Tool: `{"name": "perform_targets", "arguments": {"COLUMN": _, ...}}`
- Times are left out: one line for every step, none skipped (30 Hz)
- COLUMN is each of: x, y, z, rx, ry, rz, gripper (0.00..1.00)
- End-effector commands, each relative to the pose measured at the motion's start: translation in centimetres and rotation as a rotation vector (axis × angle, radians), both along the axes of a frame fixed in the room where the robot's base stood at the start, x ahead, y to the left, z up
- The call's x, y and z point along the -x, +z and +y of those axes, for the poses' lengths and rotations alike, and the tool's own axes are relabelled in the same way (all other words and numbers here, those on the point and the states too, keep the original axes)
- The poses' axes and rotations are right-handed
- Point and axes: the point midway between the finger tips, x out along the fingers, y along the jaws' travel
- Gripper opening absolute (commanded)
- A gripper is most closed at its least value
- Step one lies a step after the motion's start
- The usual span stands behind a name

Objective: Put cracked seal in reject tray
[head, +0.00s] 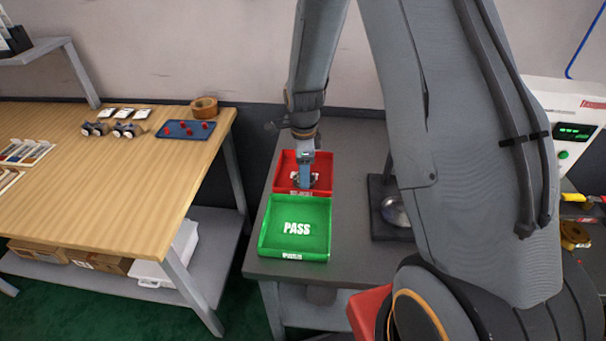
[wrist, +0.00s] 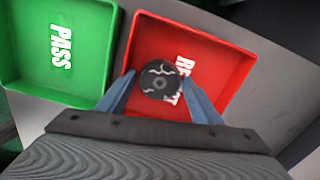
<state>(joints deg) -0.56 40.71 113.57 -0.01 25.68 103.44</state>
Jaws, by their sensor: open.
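The cracked seal (wrist: 158,82), a black disc with pale jagged lines and a central hub, shows in the wrist view over the red reject tray (wrist: 232,65). It lies between the two blue fingers of my gripper (wrist: 160,86), which are spread open. Whether it rests on the tray floor or is a little above it, I cannot tell. In the head view my gripper (head: 305,181) points down into the red tray (head: 283,165) and largely hides the seal. The tray's white lettering is partly covered by the seal.
The green PASS tray (head: 297,226) is empty and sits right in front of the red tray on the grey table (head: 345,215). A dark stand (head: 385,205) is to the right. A wooden bench (head: 110,170) with small parts is at left.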

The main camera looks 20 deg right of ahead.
Motion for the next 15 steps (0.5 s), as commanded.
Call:
{"name": "perform_targets", "arguments": {"x": 0.0, "y": 0.1, "z": 0.0, "rx": 0.000, "ry": 0.000, "rz": 0.000, "gripper": 0.59}}
{"name": "perform_targets", "arguments": {"x": 0.0, "y": 0.3, "z": 0.0, "rx": 0.000, "ry": 0.000, "rz": -0.001, "gripper": 0.59}}
{"name": "perform_targets", "arguments": {"x": -0.1, "y": 0.5, "z": 0.0, "rx": 0.000, "ry": 0.000, "rz": -0.001, "gripper": 0.59}}
{"name": "perform_targets", "arguments": {"x": -0.1, "y": 0.7, "z": 0.0, "rx": -0.001, "ry": 0.000, "rz": -0.002, "gripper": 0.59}}
{"name": "perform_targets", "arguments": {"x": -0.1, "y": 0.9, "z": 0.0, "rx": 0.000, "ry": 0.000, "rz": -0.003, "gripper": 0.59}}
{"name": "perform_targets", "arguments": {"x": -0.1, "y": 1.3, "z": 0.0, "rx": 0.000, "ry": 0.000, "rz": -0.003, "gripper": 0.59}}
{"name": "perform_targets", "arguments": {"x": -0.2, "y": 1.7, "z": 0.0, "rx": 0.000, "ry": 0.000, "rz": -0.004, "gripper": 0.59}}
{"name": "perform_targets", "arguments": {"x": -0.1, "y": 2.1, "z": 0.0, "rx": 0.000, "ry": 0.000, "rz": -0.003, "gripper": 0.59}}
{"name": "perform_targets", "arguments": {"x": -0.2, "y": 2.8, "z": 0.0, "rx": 0.000, "ry": 0.000, "rz": -0.005, "gripper": 0.59}}
{"name": "perform_targets", "arguments": {"x": -0.2, "y": 3.3, "z": 0.0, "rx": 0.000, "ry": 0.000, "rz": -0.005, "gripper": 0.59}}
{"name": "perform_targets", "arguments": {"x": -0.2, "y": 3.9, "z": 0.0, "rx": 0.000, "ry": 0.000, "rz": -0.005, "gripper": 0.59}}
{"name": "perform_targets", "arguments": {"x": -0.2, "y": 4.6, "z": 0.0, "rx": 0.000, "ry": 0.000, "rz": -0.005, "gripper": 0.59}}
{"name": "perform_targets", "arguments": {"x": -0.2, "y": 5.2, "z": 0.0, "rx": 0.000, "ry": 0.000, "rz": -0.005, "gripper": 0.59}}
{"name": "perform_targets", "arguments": {"x": -0.2, "y": 5.8, "z": 0.0, "rx": 0.000, "ry": 0.000, "rz": -0.006, "gripper": 0.59}}
{"name": "perform_targets", "arguments": {"x": -0.2, "y": 6.6, "z": 0.0, "rx": 0.000, "ry": 0.000, "rz": -0.005, "gripper": 0.59}}
